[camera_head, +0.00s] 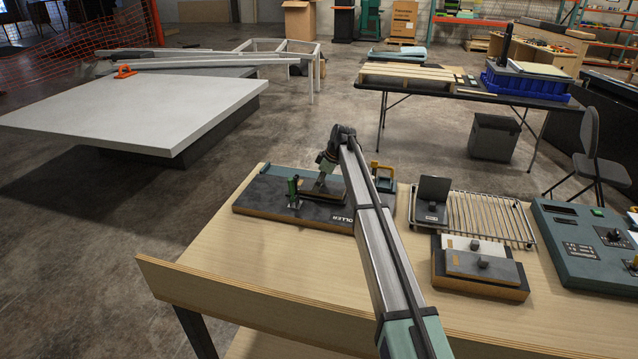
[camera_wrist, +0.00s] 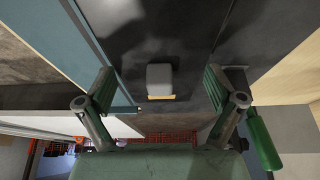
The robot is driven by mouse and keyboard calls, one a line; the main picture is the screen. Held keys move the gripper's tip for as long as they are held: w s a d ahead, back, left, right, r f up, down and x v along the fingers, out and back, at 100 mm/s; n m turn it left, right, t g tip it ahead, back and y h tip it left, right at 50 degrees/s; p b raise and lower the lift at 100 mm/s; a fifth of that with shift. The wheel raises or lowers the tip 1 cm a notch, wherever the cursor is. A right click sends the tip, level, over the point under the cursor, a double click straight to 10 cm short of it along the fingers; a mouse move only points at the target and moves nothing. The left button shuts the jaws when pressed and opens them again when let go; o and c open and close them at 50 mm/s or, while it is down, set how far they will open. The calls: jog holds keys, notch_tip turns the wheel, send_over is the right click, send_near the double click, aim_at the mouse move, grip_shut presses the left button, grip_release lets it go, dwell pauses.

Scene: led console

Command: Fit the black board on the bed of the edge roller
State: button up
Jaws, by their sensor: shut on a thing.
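The edge roller (camera_head: 262,205) is a dark flat unit with ROLLER lettering and a blue-grey strip at the back, on the wooden bench. The black board (camera_head: 337,196), with a tan edge, is over its bed, under my gripper (camera_head: 325,170). I cannot tell whether it is seated or slightly raised. In the wrist view, my gripper (camera_wrist: 160,88) has its fingers on both sides of the board's grey knob (camera_wrist: 160,77).
A green-handled clamp (camera_head: 293,187) stands left of the board; its handle (camera_wrist: 262,140) shows in the wrist view. A yellow-framed part (camera_head: 383,172) stands behind right. A wire rack (camera_head: 490,218), a stack of boards (camera_head: 482,267) and a control console (camera_head: 575,240) fill the right. The bench's front left is clear.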

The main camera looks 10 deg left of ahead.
jog(key=shift+f+b, duration=0.3)
jog(key=shift+f, duration=0.35)
dwell(0.6)
jog(key=o, duration=1)
